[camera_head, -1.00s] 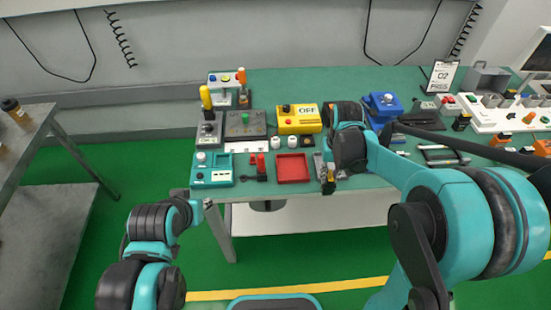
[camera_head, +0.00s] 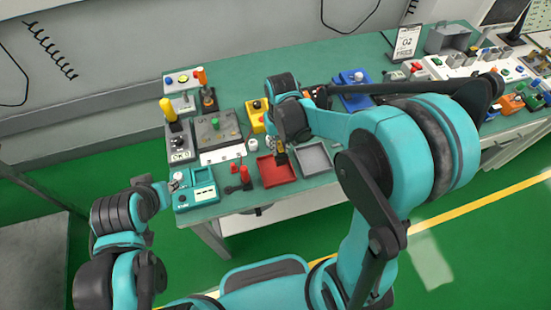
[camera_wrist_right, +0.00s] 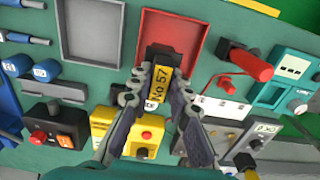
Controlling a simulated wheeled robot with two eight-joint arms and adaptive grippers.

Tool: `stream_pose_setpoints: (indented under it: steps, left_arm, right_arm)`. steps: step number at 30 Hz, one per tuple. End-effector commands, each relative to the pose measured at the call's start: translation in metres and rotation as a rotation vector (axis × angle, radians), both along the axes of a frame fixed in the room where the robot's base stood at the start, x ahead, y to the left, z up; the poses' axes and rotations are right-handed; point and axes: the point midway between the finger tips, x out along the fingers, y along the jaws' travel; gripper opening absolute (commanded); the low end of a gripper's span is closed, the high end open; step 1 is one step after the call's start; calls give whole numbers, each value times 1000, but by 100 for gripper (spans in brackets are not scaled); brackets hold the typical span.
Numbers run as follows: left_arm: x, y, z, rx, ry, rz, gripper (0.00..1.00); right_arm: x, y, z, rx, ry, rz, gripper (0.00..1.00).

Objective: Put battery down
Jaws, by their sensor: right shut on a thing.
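The battery, a black block with a yellow label reading "No 57" (camera_wrist_right: 160,82), is held between the fingers of my right gripper (camera_wrist_right: 163,84). In the head view my right gripper (camera_head: 281,142) points down near the far edge of the red tray (camera_head: 277,172), with the battery (camera_head: 281,156) below it. In the wrist view the battery overlaps the edge of the red tray (camera_wrist_right: 190,28); whether it touches cannot be told. My left gripper (camera_head: 168,186) is by the table's left corner, its fingers unclear.
An empty grey tray (camera_head: 315,158) lies right of the red tray. A red-handled tool (camera_head: 244,174) and a teal box (camera_head: 197,192) are to the left. A yellow box (camera_head: 256,113) and a grey panel (camera_head: 215,138) stand behind.

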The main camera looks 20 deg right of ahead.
Motion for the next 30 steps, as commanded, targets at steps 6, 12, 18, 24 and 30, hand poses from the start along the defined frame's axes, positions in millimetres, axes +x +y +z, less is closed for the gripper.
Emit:
stream_pose_setpoints:
  steps: [6, 12, 18, 24, 30]
  left_arm:
    - [0, 0, -4, 0, 0, 0, 30]
    - [0, 0, -15, 0, 0, 0, 30]
    - [0, 0, -18, 0, 0, 0, 30]
    - [0, 0, -19, 0, 0, 0, 30]
    - [0, 0, -20, 0, 0, 0, 30]
  right_arm:
    - [-7, 15, -12, 0, 0, 0, 0]
    - [-6, 15, -39, 0, 0, 0, 0]
    - [-7, 15, -50, 0, 0, 0, 0]
    - [-7, 15, -51, 0, 0, 0, 0]
    - [-7, 15, -53, 0, 0, 0, 39]
